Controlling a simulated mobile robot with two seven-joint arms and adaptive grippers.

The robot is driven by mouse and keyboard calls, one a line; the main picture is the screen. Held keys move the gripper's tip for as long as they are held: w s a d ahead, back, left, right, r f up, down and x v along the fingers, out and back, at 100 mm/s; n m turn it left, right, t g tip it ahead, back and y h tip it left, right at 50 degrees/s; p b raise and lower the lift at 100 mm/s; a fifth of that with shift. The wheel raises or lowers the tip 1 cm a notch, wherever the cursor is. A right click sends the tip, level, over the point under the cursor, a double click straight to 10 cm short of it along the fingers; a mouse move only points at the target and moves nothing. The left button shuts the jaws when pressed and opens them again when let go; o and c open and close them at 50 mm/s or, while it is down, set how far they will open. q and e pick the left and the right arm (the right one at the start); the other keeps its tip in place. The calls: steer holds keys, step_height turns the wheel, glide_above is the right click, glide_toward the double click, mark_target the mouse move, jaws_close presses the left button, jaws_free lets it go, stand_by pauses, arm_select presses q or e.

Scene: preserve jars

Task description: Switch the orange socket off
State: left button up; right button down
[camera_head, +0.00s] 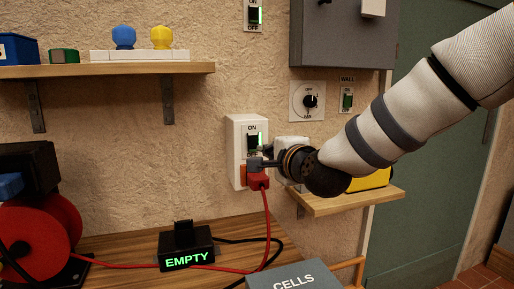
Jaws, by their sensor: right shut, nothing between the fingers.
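The orange socket (243,176) sits low in a white wall plate, partly covered by a red plug (258,181) with a red cord hanging down. Above it in the same plate is a rocker switch (253,139) with a dark upper part and a pale green lower part, marked ON above. Its lower label is hidden by my gripper. My right gripper (256,157) comes in from the right, shut and empty, with its tips in front of the plate between the switch and the plug. I cannot tell whether it touches either. My left gripper is out of view.
A small shelf (335,203) with a yellow object stands right of the plate, below my arm. Another switch (347,99) and a dial (309,101) are above. The bench below holds a black EMPTY unit (187,247), a CELLS box (292,277) and a red reel (35,238).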

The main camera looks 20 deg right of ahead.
mark_target(254, 146)
steer(key=w, duration=0.6)
steer(key=w+f, duration=0.1)
steer(key=w, duration=0.2)
steer(key=shift+w+a+f, duration=0.1)
steer(key=shift+a, duration=0.1)
steer(key=shift+f, duration=0.1)
